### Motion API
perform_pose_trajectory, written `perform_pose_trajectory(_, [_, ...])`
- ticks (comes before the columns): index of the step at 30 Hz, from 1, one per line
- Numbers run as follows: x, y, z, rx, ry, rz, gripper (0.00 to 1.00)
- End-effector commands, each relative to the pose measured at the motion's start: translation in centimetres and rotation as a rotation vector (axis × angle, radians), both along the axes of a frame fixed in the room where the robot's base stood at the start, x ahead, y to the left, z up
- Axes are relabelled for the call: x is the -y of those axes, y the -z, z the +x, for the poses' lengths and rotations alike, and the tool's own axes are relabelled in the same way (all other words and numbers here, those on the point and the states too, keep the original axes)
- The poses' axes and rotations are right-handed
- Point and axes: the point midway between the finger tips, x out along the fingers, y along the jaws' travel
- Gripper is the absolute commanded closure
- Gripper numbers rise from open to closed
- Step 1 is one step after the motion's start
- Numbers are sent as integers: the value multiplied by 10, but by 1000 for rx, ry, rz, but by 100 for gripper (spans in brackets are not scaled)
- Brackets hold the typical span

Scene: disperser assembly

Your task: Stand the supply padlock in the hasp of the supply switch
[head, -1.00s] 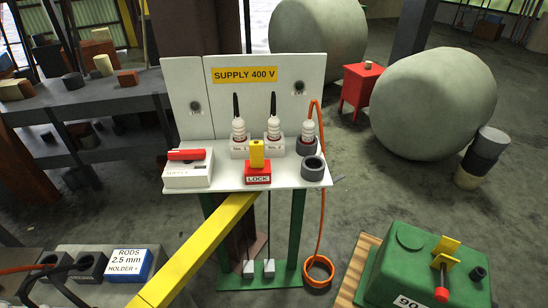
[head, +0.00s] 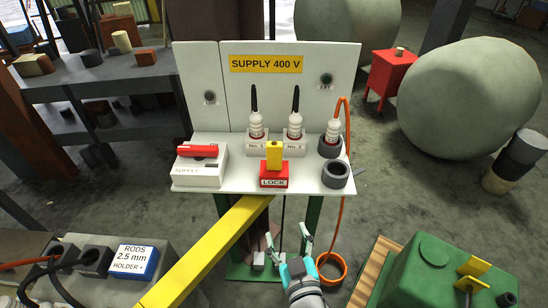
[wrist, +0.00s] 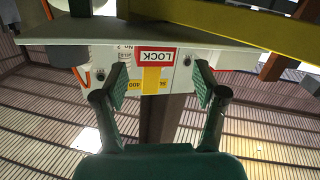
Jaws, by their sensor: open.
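The supply padlock shows as a red block marked LOCK (head: 274,182) with a yellow upright piece (head: 274,155), at the front middle of the white shelf. The supply switch (head: 200,172) is a white box with a red handle (head: 198,151), left of the padlock on the same shelf. I cannot make out its hasp. My gripper (head: 288,238) is open and empty, below and in front of the shelf edge. In the upside-down wrist view, the red LOCK face (wrist: 155,57) and yellow piece (wrist: 152,78) appear between my spread fingers (wrist: 159,84), beyond the tips and apparently untouched.
A yellow beam (head: 215,245) runs below the shelf. A green box (head: 430,268) is at lower right.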

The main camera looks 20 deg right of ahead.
Motion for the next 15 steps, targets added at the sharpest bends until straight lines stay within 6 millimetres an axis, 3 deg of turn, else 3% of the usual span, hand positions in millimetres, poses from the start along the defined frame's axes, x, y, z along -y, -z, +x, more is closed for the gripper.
perform_pose_trajectory(1, [-4, -16, 15, 29, 24, 10, 29])
perform_pose_trajectory(6, [-6, -61, 48, 100, 130, 50, 29])
perform_pose_trajectory(9, [-8, -83, 59, 134, 183, 79, 29])
perform_pose_trajectory(15, [-8, -107, 69, 173, 245, 117, 29])
